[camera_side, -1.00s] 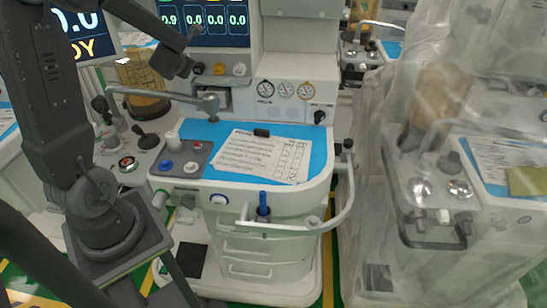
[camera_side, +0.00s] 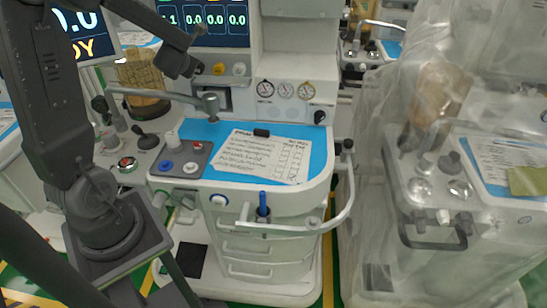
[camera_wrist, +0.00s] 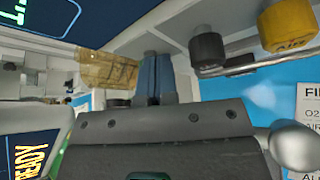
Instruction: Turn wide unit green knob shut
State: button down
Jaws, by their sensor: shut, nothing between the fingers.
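No green knob can be made out for certain in either view. The wide unit (camera_side: 290,72) is the white machine in the middle of the side view. A yellow knob (camera_side: 219,69) and a white knob (camera_side: 239,69) sit on its front below the display. In the wrist view are a dark knob (camera_wrist: 208,50) and a yellow knob marked AIR (camera_wrist: 288,28). My gripper (camera_wrist: 155,70) is shut and empty, left of the dark knob and apart from it. In the side view my gripper (camera_side: 192,68) is near the left end of the knob row and hides that part.
A grey bent arm (camera_side: 165,96) crosses below the knobs. The blue worktop (camera_side: 205,130) holds a paper sheet (camera_side: 262,155). A monitor (camera_side: 88,35) stands at the left. A plastic-covered cart (camera_side: 440,200) stands at the right.

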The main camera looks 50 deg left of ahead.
jog(key=shift+s+d, duration=2.1)
jog(key=shift+s, duration=0.15)
jog(key=shift+s, duration=0.1)
jog(key=w+a, duration=0.3)
jog(key=a, duration=0.2)
jog(key=shift+a+r, duration=0.25)
jog(key=shift+a, duration=0.05)
jog(key=shift+w, duration=0.1)
jog(key=shift+w+d+f, duration=0.2)
jog(key=shift+w+d, duration=0.05)
jog(key=shift+w, duration=0.05)
jog(key=shift+r, duration=0.1)
